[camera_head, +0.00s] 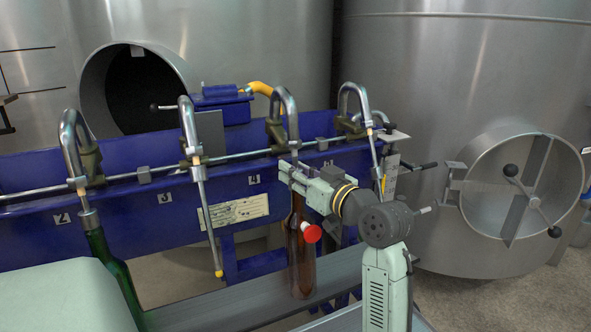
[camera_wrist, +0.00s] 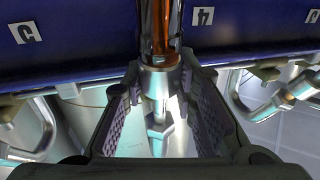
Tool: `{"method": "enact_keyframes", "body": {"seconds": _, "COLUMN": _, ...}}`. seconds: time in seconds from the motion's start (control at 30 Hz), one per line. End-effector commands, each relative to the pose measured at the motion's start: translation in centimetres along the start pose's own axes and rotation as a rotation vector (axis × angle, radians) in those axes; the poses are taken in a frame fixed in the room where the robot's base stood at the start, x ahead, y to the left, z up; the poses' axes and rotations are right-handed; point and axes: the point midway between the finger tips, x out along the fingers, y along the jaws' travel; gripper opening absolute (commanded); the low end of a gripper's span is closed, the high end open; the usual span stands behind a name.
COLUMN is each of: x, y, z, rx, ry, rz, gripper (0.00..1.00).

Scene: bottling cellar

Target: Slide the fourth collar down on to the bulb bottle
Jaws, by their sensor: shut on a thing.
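The amber bulb bottle (camera_head: 302,270) stands upright on the rail under the fourth spout (camera_head: 283,105). My gripper (camera_head: 288,170) is at the bottle's top, just under the spout. In the wrist view my gripper (camera_wrist: 160,72) is shut around the silvery fourth collar (camera_wrist: 158,82). The collar is in line with the amber bottle neck (camera_wrist: 160,30) and appears to meet its mouth. How far it is seated cannot be told. The gripper hides the collar in the head view.
A green bottle (camera_head: 118,280) stands under the second spout (camera_head: 72,140). The third spout's tube (camera_head: 208,225) hangs free with a yellow tip. The blue filler panel (camera_head: 130,220) is right behind. A red knob (camera_head: 312,233) shows before the bottle.

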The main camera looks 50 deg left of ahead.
Motion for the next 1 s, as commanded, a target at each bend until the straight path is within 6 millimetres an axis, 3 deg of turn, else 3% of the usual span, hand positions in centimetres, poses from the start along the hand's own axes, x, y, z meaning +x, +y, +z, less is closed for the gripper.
{"method": "enact_keyframes", "body": {"seconds": 0.13, "x": 0.0, "y": 0.0, "z": 0.0, "rx": 0.001, "ry": -0.003, "rz": -0.001, "gripper": 0.17}}
{"method": "enact_keyframes", "body": {"seconds": 0.17, "x": 0.0, "y": 0.0, "z": 0.0, "rx": 0.001, "ry": -0.003, "rz": -0.001, "gripper": 0.27}}
{"method": "enact_keyframes", "body": {"seconds": 0.47, "x": 0.0, "y": 0.0, "z": 0.0, "rx": 0.001, "ry": -0.003, "rz": 0.0, "gripper": 0.47}}
{"method": "enact_keyframes", "body": {"seconds": 0.8, "x": -0.3, "y": 0.1, "z": 0.0, "rx": 0.001, "ry": -0.002, "rz": 0.001, "gripper": 0.47}}
{"method": "enact_keyframes", "body": {"seconds": 1.0, "x": -3.2, "y": 0.1, "z": -0.1, "rx": 0.0, "ry": -0.001, "rz": 0.004, "gripper": 0.47}}
